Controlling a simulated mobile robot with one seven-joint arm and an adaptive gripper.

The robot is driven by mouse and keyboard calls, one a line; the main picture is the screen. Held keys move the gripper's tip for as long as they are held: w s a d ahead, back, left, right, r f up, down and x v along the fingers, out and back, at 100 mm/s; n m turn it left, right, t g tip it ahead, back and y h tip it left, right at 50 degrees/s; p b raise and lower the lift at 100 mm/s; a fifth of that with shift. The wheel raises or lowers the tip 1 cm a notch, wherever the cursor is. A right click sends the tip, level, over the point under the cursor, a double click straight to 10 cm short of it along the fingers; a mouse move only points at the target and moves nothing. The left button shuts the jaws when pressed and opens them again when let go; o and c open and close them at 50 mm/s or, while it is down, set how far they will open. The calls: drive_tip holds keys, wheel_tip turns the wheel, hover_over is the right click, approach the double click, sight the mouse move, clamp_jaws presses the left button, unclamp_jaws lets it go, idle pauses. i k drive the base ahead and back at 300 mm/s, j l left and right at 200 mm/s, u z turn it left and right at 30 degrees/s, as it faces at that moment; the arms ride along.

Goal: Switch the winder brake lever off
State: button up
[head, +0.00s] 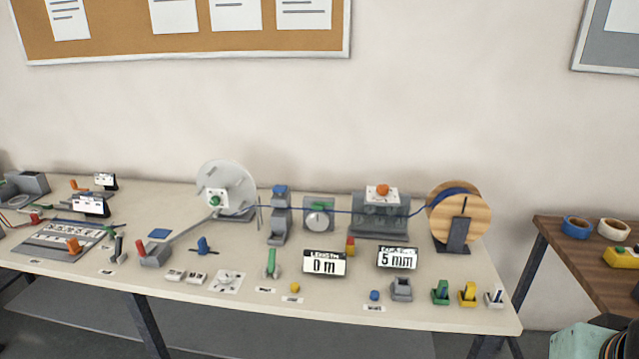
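A grey disc winder (238,178) stands at the back middle of the long table, with a blue cable running right from it to a wooden spool (466,213).
The pale table (420,315) carries a length display reading 0 m (324,263), a 5 mm display (397,258) and small coloured blocks along the front. A grey machine with an orange knob (383,191) stands at the back. A brown table (575,250) is at the right.

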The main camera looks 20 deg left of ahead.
sight(118, 250)
drive_tip(key=j+u, duration=0.2)
drive_tip(key=u, duration=0.8)
drive_tip(key=i+j+u, duration=0.25)
drive_tip(key=u, duration=0.2)
drive_tip(key=i+j+u, duration=0.25)
drive_tip(key=u, duration=0.2)
drive_tip(key=i+j+u, duration=0.1)
drive_tip(key=i, duration=0.3)
drive_tip(key=i+j, duration=0.3)
drive_tip(key=i+u, duration=0.05)
drive_tip(key=i, duration=0.05)
